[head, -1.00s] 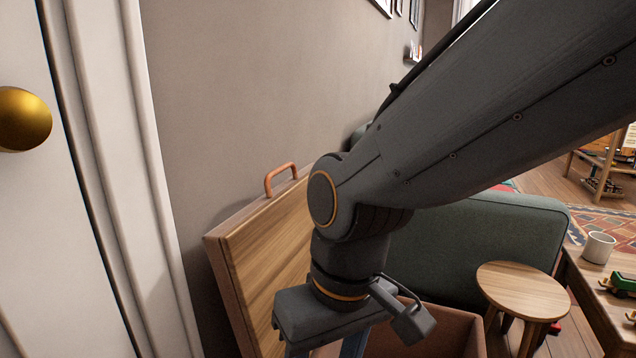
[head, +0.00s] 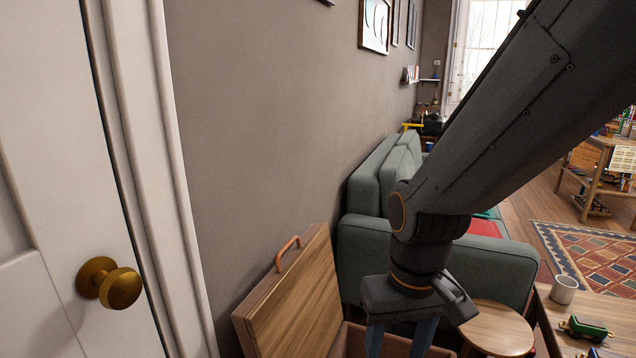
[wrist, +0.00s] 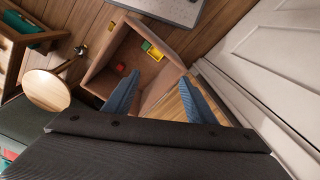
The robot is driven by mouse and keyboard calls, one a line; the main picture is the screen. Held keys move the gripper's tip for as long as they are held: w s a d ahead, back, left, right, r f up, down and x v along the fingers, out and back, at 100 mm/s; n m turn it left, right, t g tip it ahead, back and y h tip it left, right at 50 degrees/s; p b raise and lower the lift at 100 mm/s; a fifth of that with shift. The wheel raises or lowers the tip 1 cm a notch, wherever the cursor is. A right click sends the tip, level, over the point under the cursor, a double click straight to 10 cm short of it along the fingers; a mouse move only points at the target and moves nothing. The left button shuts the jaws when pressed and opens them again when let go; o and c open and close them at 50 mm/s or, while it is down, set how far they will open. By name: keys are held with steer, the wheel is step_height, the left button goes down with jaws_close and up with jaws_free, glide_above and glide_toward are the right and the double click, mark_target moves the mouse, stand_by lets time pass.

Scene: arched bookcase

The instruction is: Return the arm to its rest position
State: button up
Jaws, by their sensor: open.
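My gripper (head: 396,338) hangs pointing down at the end of my arm, in front of the green sofa in the head view. Its two blue fingers are apart with nothing between them; their tips run off the bottom of the head view. In the wrist view my gripper (wrist: 160,95) is above an open wooden chest (wrist: 150,55), with its fingers spread. The chest's raised lid (head: 300,295) with an orange handle leans against the wall in the head view. Several small red, green and yellow blocks (wrist: 150,48) lie inside the chest.
A round wooden stool (head: 498,325) stands right of my gripper. A table with a white mug (head: 563,289) and a green toy train (head: 585,328) is at the lower right. The sofa (head: 460,255) is behind. A white door with a brass knob (head: 118,287) is at left.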

steer(key=s+d+r+m+p, duration=0.2)
steer(key=d+r+p, duration=0.5)
steer(key=p, duration=0.3)
steer(key=shift+d+r+h, duration=0.15)
steer(key=shift+r+h, duration=0.15)
steer(key=shift+r, duration=0.6)
